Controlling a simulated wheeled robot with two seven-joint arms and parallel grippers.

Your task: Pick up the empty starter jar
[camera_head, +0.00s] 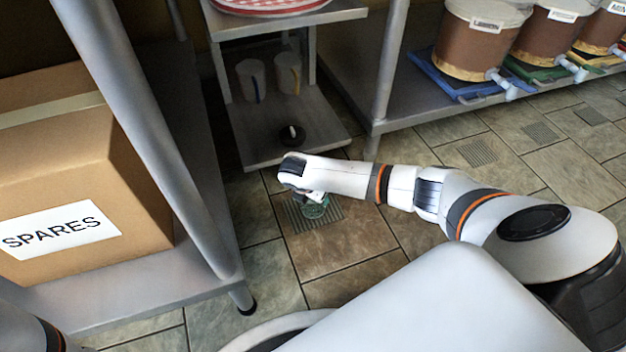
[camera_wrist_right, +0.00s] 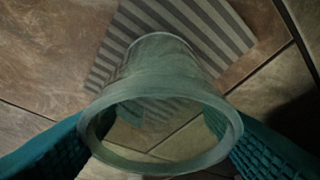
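The starter jar (camera_wrist_right: 160,62) is a clear, greenish glass jar with its open mouth toward the camera in the right wrist view. It looks empty; the floor shows through it. My right gripper's teal ribbed fingers lie against both sides of the jar, shut on it. In the head view my right gripper (camera_head: 315,205) points down over the floor, low at the end of the white arm, and the jar is mostly hidden there. I cannot tell the gap between jar and floor. Only part of my left arm shows at the lower left; its gripper is out of view.
A striped floor grate (camera_head: 300,217) lies below the right gripper. A grey cart (camera_head: 262,150) with two cups (camera_head: 251,82) and a dark round item (camera_head: 291,135) stands behind. A SPARES box (camera_head: 75,190) sits on a left shelf. Buckets (camera_head: 468,45) line the right shelf.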

